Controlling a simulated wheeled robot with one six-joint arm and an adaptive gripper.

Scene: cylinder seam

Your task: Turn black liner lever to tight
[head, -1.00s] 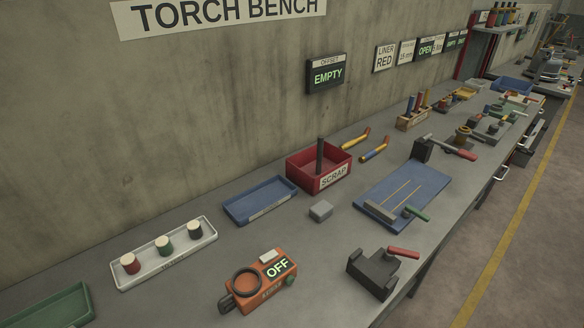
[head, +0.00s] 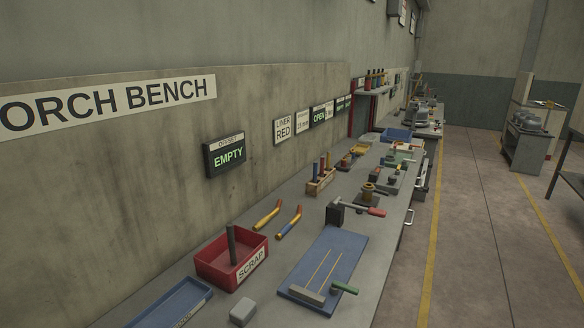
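No lever with a clear "liner" label shows. A black block (head: 335,213) stands on the bench with a grey bar reaching right to a red handle (head: 376,212). I cannot tell which fixture, if any, bears the black liner lever. A wall sign reads "LINER RED" (head: 283,128). My gripper is not in view.
A red SCRAP box (head: 217,272) with a dark upright rod, a blue tray (head: 160,306) and a small grey block (head: 243,311) are nearest. More fixtures crowd the far bench. The floor (head: 470,230) to the right is clear.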

